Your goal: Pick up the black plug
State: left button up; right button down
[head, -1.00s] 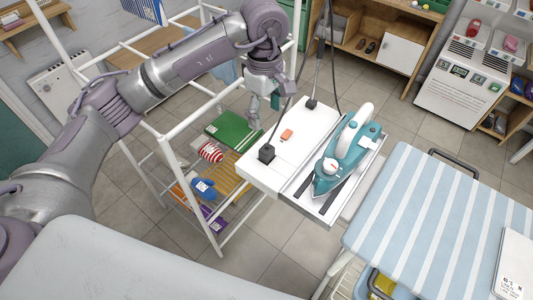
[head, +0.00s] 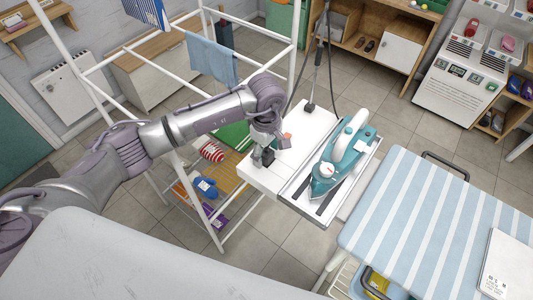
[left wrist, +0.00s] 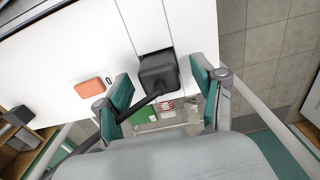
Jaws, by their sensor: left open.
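The black plug (head: 266,158) is on the near left part of the white board (head: 262,178), partly hidden by my left gripper (head: 263,150) in the head view. In the left wrist view the black plug (left wrist: 158,70) is a dark block on the white surface, with a thick black cord running from it toward the lower left. The teal fingers of my left gripper (left wrist: 162,79) are open, one on each side of the plug. I cannot tell whether they touch it. My right gripper is not in view.
A teal and white iron (head: 340,160) stands on the board's right side. An orange piece (left wrist: 92,89) lies beside the plug. Another black block (head: 310,107) is at the board's far edge. A white drying rack (head: 208,215) stands left; a striped ironing board (head: 430,210) is right.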

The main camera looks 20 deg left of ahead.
pick_arm(q)
jog(key=shift+f, duration=0.15)
jog(key=c, duration=1.3)
jog(key=shift+o, duration=0.2)
